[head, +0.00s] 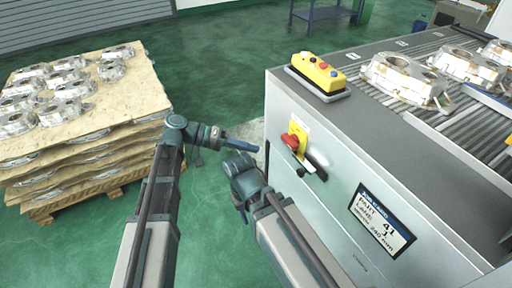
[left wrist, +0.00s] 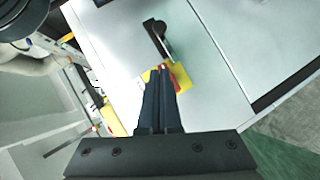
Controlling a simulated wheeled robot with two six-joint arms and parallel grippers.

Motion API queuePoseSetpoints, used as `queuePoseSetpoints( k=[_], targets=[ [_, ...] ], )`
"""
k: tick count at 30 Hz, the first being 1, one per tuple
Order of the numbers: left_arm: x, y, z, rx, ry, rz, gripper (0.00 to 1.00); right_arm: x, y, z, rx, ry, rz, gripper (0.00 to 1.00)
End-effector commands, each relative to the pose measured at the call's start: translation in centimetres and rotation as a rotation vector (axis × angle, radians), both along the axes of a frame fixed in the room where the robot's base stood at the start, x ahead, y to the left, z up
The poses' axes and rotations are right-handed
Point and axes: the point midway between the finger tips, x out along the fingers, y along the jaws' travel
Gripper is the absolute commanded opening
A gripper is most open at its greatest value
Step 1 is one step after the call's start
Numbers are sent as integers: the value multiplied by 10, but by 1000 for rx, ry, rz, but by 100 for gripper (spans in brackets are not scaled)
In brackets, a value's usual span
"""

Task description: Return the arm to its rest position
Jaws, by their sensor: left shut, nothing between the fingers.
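My left arm reaches up from the bottom of the head view and bends right at its wrist. My left gripper (head: 256,147) is shut and empty, its dark fingers pointing toward the front of the grey cabinet (head: 330,170). It is left of a red rotary switch (head: 290,141) on a yellow plate. In the left wrist view the closed fingers (left wrist: 160,90) lie side by side, their tips overlapping the yellow plate (left wrist: 181,75) in the picture. Contact cannot be told. My right arm is folded beside the cabinet; its fingers cannot be made out.
A black handle (head: 316,166) sticks out beside the switch. A yellow button box (head: 318,72) sits on the cabinet, near a roller conveyor (head: 450,105) with castings (head: 405,80). A pallet stack (head: 125,90) of castings stands left. Green floor (head: 215,75) is open between.

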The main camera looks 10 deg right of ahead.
Motion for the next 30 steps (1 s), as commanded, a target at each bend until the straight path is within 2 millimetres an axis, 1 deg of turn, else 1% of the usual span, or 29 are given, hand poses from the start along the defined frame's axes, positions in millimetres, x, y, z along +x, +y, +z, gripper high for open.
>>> queuePoseSetpoints(
  k=[14, 17, 20, 21, 23, 24, 26, 27, 30],
  targets=[
    [0, 0, -1, 4, 1, 1, 0, 0, 0, 0, 0, 0, 0, 41],
    [-6, 7, -12, 59, 8, 16, 0, 0, 0, 0, 0, 0, 0, 41],
    [-17, 26, -40, 207, 27, 63, 0, 0, 0, 0, 0, 0, 0, 41],
    [-22, 38, -55, 289, 37, 91, 0, 0, 0, 0, 0, 0, 0, 41],
    [-31, 61, -78, 427, 50, 141, 0, 0, 0, 0, 0, 0, 0, 41],
    [-37, 78, -93, 518, 58, 175, 0, 0, 0, 0, 0, 0, 0, 41],
    [-43, 103, -110, 642, 64, 225, 0, 0, 0, 0, 0, 0, 0, 41],
    [-47, 118, -119, 715, 67, 256, 0, 0, 0, 0, 0, 0, 0, 41],
    [-56, 154, -134, 872, 68, 325, 0, 0, 0, 0, 0, 0, 0, 41]
  ],
)
